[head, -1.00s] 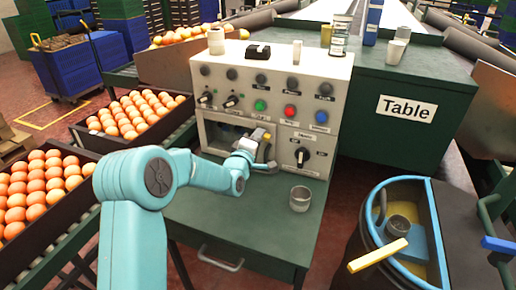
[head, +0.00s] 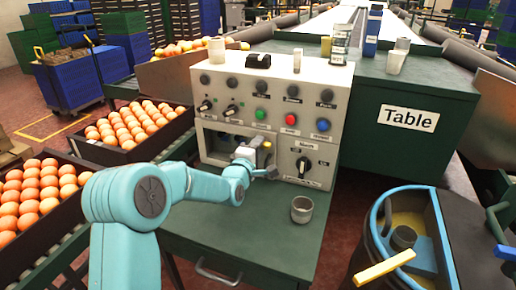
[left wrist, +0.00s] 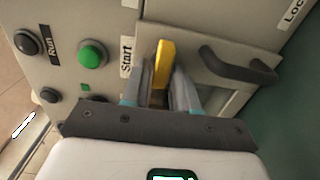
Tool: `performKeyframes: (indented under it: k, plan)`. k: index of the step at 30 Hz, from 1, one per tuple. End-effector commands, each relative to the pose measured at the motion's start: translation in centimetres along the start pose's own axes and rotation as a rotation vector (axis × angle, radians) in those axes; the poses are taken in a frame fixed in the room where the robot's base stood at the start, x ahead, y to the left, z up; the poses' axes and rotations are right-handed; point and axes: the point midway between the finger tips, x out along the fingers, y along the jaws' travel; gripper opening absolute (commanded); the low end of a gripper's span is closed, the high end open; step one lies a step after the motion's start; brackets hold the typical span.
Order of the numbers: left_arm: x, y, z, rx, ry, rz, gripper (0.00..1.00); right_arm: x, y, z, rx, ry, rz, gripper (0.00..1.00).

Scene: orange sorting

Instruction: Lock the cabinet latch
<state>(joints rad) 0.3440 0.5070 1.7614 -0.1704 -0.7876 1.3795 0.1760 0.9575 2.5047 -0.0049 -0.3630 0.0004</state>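The control cabinet (head: 215,155) stands on the green table. Its yellow latch lever (left wrist: 162,62) shows in the left wrist view, upright in the picture, beside a dark bar handle (left wrist: 238,66) on a small door (left wrist: 208,45). My left gripper (left wrist: 160,88) has one finger on each side of the lever, close against it, and appears shut on it. The lever's lower end is hidden between the fingers. In the head view my left gripper (head: 256,158) is at the cabinet's front, with a small yellow part (head: 267,145) at its tip. My right gripper is not in view.
Orange crates (head: 125,155) stand at left. A dark bin with a blue rim (head: 382,205) stands at lower right.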

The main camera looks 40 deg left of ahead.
Motion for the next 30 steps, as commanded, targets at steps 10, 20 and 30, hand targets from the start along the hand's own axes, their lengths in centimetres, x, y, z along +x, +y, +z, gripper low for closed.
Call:
performKeyframes:
  k: [10,20,30]
  plan:
    - [-0.1,0.0,0.0,0.003,-0.001,-0.001,0.43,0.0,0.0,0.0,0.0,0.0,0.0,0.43]
    - [-5.8,0.1,0.0,0.003,-0.001,-0.003,0.43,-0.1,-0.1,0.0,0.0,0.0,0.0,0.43]
    - [-14.0,0.0,0.0,0.002,0.0,-0.001,0.43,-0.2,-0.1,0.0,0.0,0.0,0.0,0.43]
